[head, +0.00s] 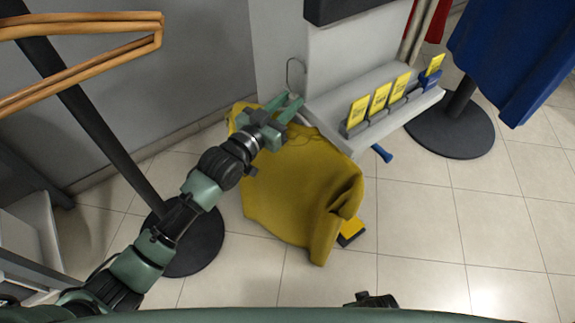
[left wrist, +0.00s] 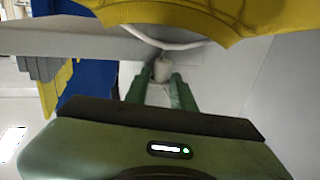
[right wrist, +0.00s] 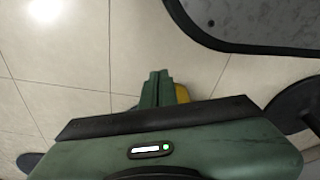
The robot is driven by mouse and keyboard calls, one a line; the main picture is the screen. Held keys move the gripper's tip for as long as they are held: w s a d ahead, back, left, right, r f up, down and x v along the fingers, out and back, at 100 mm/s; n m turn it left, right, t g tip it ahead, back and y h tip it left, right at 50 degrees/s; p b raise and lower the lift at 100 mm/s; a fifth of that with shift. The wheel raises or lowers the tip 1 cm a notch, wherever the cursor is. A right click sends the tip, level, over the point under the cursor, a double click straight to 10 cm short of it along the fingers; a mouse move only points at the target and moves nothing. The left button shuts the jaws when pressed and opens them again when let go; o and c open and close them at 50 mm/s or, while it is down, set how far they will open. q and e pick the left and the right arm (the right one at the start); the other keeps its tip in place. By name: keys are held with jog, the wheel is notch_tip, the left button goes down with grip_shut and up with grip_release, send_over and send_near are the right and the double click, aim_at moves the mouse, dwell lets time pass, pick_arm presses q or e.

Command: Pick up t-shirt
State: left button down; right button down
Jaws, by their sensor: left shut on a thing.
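The t-shirt (head: 300,190) is mustard yellow and hangs from a pale hanger beside the grey shelf post, its lower part above the tiled floor. The wire hook (head: 291,75) of the hanger shows above it. My left gripper (head: 288,107) is at the top of the shirt, shut on the hanger's neck. In the left wrist view the neck (left wrist: 162,70) lies between the fingertips, with the white hanger bar (left wrist: 165,43) and the shirt collar (left wrist: 222,30) just beyond. My right gripper (right wrist: 158,86) is shut and empty over the floor in the right wrist view.
A grey shelf (head: 365,90) with several yellow tags is close right of the shirt. A blue garment (head: 515,55) hangs at the upper right above a round black base (head: 450,130). A stand's round base (head: 195,255) is at left.

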pick_arm(q)
jog(key=shift+r, duration=0.15)
